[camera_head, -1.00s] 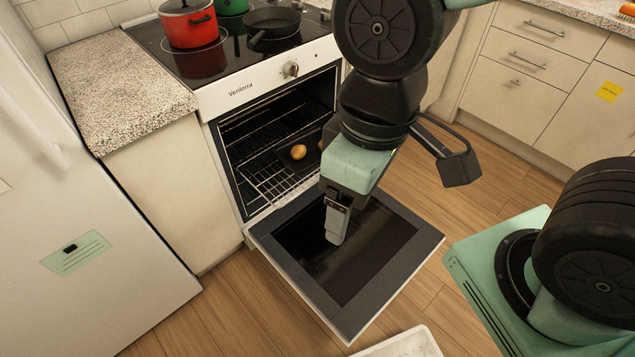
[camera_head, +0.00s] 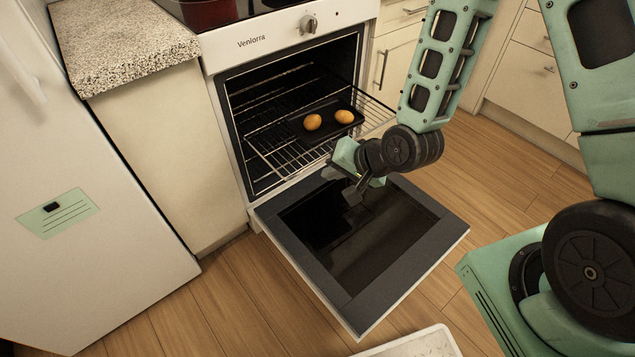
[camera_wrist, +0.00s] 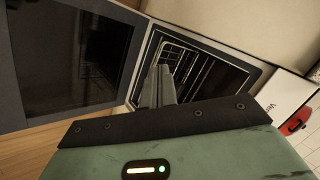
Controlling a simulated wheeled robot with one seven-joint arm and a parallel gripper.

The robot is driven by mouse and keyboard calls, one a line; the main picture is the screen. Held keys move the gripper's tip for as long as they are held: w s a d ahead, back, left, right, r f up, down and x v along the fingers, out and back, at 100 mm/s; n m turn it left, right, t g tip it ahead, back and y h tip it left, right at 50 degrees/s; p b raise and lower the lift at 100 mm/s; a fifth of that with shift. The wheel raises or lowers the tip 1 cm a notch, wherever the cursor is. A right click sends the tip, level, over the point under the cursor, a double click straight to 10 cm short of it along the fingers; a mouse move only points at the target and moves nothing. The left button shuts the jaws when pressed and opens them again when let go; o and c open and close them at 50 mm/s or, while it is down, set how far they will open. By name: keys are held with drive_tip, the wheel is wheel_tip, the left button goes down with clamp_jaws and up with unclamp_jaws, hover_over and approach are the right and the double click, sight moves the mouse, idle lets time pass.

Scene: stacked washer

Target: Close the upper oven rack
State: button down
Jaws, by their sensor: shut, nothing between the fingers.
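The white oven (camera_head: 290,42) stands open, its door (camera_head: 440,222) folded down flat. The upper wire rack (camera_head: 275,163) sticks out past the oven opening. It carries a black tray (camera_head: 310,113) with two round brown items (camera_head: 313,122). My gripper (camera_head: 337,165) is low over the open door, close to the rack's front edge and pointing toward the oven. Its fingertips are hard to see there, and I cannot tell whether they touch the rack. In the wrist view, the fingers (camera_wrist: 160,75) are together and empty, with the oven cavity and rack wires (camera_wrist: 180,58) beyond them.
A counter cabinet (camera_head: 155,130) and a white appliance door (camera_head: 90,265) stand left of the oven. A red pot (camera_head: 203,12) is on the cooktop. A white tray (camera_head: 420,343) lies on the floor in front. More cabinets (camera_head: 525,75) stand at the right.

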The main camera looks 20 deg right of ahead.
drive_tip(key=w+d+f+m+t+b, duration=0.2)
drive_tip(key=d+f+m+t+b, duration=0.25)
drive_tip(key=f+m, duration=0.35)
drive_tip(key=b, duration=0.7)
approach(310, 168)
drive_tip(key=f+x, duration=0.1)
drive_tip(key=x, duration=0.4)
drive_tip(key=shift+w+a+r+h, duration=0.1)
drive_tip(key=shift+w+a+h, duration=0.25)
drive_tip(key=shift+w, duration=0.2)
drive_tip(key=shift+w, duration=0.1)
